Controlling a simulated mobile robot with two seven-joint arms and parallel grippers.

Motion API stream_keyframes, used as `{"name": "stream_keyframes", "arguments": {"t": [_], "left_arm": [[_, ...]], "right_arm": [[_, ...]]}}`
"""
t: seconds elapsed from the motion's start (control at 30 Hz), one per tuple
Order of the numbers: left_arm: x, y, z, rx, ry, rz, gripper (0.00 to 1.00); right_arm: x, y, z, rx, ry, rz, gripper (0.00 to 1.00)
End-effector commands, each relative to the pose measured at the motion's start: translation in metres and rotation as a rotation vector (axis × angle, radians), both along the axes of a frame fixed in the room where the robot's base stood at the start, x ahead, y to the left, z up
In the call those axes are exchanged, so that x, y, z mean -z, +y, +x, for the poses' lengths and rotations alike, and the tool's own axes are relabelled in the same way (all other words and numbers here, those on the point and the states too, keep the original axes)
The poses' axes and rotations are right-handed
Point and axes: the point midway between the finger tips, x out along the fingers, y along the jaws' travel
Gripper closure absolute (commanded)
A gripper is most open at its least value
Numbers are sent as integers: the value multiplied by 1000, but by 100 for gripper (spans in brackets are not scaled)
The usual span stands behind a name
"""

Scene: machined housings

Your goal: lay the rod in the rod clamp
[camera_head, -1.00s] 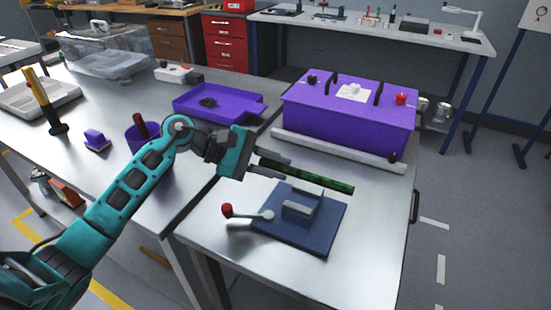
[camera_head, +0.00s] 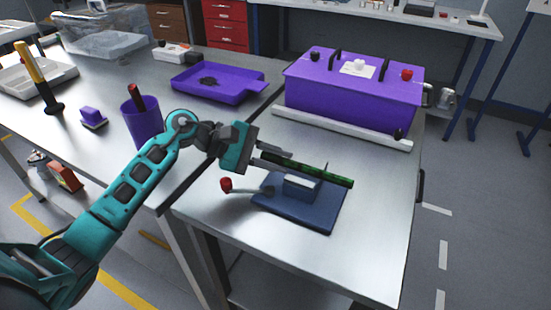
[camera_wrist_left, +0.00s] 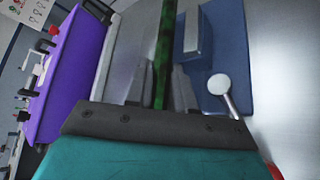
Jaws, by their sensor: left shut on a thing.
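A green-and-black rod (camera_head: 318,173) is held by my left gripper (camera_head: 275,157), whose fingers are shut on it near its left end. The rod also shows in the left wrist view (camera_wrist_left: 163,60), running out between the fingertips (camera_wrist_left: 160,92). The rod clamp has a blue base plate (camera_head: 312,215), a block with a pale top (camera_head: 301,183) and a lever with a red knob (camera_head: 227,184). In the head view the rod crosses over the back of the clamp. In the wrist view it runs beside the clamp's block (camera_wrist_left: 192,35); contact cannot be told. My right gripper is not in view.
A purple housing (camera_head: 350,93) with a pale rail (camera_head: 340,130) along its front stands behind the clamp. A purple tray (camera_head: 212,88), a purple cup (camera_head: 148,128) and a yellow-handled tool (camera_head: 40,75) are on the left. The bench front right of the clamp is clear.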

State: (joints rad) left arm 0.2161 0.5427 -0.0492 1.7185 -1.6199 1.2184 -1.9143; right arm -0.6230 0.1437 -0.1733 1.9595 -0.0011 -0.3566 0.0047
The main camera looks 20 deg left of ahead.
Motion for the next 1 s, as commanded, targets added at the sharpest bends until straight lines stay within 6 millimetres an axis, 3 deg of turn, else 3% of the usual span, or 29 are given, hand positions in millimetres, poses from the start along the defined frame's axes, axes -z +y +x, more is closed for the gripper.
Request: {"name": "stream_keyframes", "arguments": {"t": [0.03,0.7,0.73,1.0], "left_arm": [[10,-1,-3,5,17,13,100],[15,-1,-4,8,23,14,100],[15,-1,-4,8,23,14,76],[11,-2,-3,9,17,8,50]], "right_arm": [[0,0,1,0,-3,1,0],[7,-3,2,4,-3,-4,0],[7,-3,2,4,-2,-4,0],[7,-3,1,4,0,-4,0]]}}
